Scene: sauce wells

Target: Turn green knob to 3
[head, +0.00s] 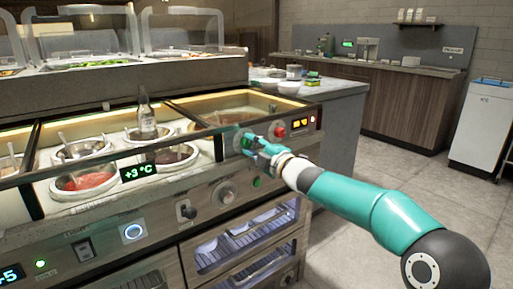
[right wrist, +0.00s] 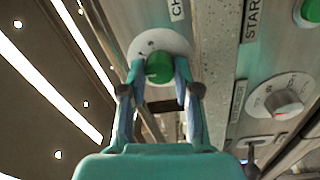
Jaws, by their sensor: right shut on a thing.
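The green knob (right wrist: 159,67) sits on a round white dial plate (right wrist: 173,43) with small dark marks, which are too small to read. In the head view the green knob (head: 246,142) is on the counter's front panel, partly hidden by my right gripper (head: 249,144). My right gripper (right wrist: 157,74) has one finger on each side of the knob in the right wrist view and is shut on it. The knob's pointer position cannot be made out. My left gripper is not in view.
A grey knob (head: 225,192), a green button (head: 257,182) and a red knob (head: 279,131) are on the panel nearby. A "+3°C" display (head: 139,172) is to the left. Open floor lies right.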

